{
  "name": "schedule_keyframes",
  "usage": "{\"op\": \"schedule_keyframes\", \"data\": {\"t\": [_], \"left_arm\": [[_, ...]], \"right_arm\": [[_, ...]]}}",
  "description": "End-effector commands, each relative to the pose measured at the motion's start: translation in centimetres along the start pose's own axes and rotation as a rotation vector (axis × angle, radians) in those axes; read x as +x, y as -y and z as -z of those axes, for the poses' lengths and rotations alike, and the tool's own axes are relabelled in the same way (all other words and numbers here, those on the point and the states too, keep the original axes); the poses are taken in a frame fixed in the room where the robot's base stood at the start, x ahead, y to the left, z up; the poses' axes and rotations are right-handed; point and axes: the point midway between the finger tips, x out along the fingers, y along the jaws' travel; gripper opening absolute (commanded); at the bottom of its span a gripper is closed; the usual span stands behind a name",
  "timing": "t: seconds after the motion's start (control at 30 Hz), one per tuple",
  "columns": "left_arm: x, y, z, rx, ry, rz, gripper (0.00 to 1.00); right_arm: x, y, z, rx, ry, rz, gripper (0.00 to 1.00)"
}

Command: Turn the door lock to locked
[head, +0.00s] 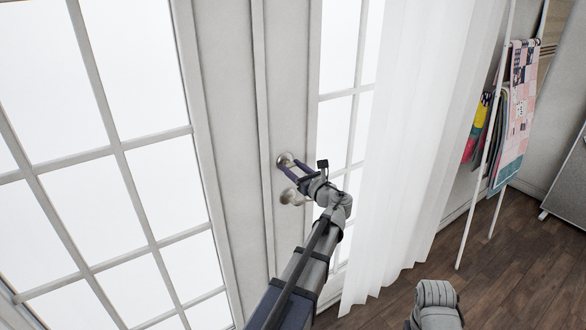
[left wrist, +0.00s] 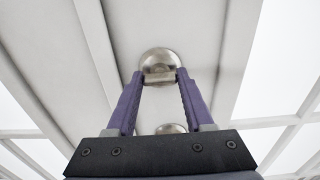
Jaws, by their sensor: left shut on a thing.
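The door lock (head: 284,158) is a round metal rosette with a turn piece on the white door (head: 233,110), above the metal door handle (head: 290,196). In the left wrist view the lock (left wrist: 159,59) is a shiny dome with a flat turn piece (left wrist: 159,78) lying roughly level across it. My left gripper (head: 284,167) has its purple fingers at the lock. In the left wrist view the fingertips (left wrist: 159,74) are shut on the turn piece, one on each side. My right gripper is not in view.
The handle shows just below the lock, partly hidden by my left gripper. A white curtain (head: 400,160) hangs to the right. A white ladder rack (head: 482,150) with a quilt (head: 517,115) stands farther right. The wooden floor (head: 500,265) is clear there.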

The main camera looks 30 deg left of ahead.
Motion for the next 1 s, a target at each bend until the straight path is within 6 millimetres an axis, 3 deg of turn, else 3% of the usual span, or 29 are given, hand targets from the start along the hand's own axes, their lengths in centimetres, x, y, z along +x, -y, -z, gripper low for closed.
{"op": "schedule_keyframes", "data": {"t": [0.27, 1.0], "left_arm": [[-0.02, -0.05, 0.02, -0.120, 0.000, 0.000, 0.00], [-0.02, -0.20, 0.10, -0.809, -0.001, -0.001, 0.00]], "right_arm": [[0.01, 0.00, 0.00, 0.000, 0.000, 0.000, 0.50], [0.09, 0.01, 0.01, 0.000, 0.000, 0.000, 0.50]]}}
